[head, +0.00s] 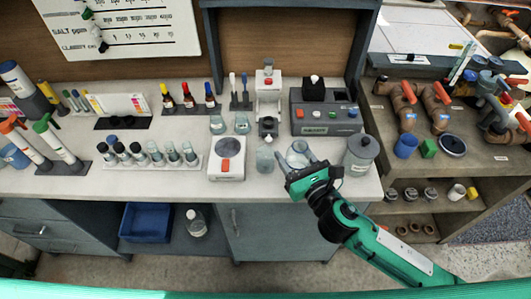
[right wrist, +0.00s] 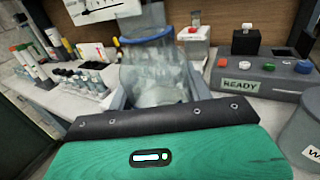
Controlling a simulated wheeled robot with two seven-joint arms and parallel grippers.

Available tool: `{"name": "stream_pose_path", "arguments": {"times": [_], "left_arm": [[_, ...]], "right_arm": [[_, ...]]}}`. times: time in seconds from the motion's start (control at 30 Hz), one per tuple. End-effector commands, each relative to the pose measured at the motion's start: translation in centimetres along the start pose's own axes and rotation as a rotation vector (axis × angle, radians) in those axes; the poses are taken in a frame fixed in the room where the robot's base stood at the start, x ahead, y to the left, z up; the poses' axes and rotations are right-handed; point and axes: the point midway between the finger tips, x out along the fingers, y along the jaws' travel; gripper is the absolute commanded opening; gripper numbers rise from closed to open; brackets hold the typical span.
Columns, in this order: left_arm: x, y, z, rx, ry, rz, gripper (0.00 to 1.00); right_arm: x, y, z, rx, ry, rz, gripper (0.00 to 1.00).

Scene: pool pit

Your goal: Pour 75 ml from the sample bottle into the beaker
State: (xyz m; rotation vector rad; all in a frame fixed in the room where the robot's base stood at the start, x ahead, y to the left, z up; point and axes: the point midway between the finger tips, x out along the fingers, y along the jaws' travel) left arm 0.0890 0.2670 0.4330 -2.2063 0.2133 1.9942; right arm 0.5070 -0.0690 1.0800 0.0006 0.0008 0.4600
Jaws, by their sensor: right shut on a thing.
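My right gripper (head: 299,165) is shut on a clear glass vessel (head: 297,151), seemingly the sample bottle, near the counter's front right. In the right wrist view the vessel (right wrist: 155,78) stands between the fingers, roughly upright, with a blue ring at its neck. I cannot tell whether its base touches the counter, or how full it is. A clear beaker (head: 265,161) stands just left of the held vessel, apart from it, right of the white scale (head: 227,158). My left gripper is not in view.
A grey jug (head: 359,155) stands close to the right of my gripper. A grey device (head: 325,112) with coloured buttons and a white instrument (head: 268,95) stand behind. Two small beakers (head: 217,124) and a vial rack (head: 150,155) are further left.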

Motion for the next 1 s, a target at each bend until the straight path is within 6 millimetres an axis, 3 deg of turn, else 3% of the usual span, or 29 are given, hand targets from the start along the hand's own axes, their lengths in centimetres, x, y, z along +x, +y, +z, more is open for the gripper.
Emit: {"name": "stream_pose_path", "arguments": {"times": [0.67,1.0], "left_arm": [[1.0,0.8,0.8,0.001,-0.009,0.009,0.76],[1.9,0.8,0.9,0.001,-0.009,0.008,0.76]], "right_arm": [[4.7,6.9,-1.1,-0.007,-0.003,0.318,0.24],[7.1,11.5,-4.2,0.003,0.002,0.587,0.24]]}}
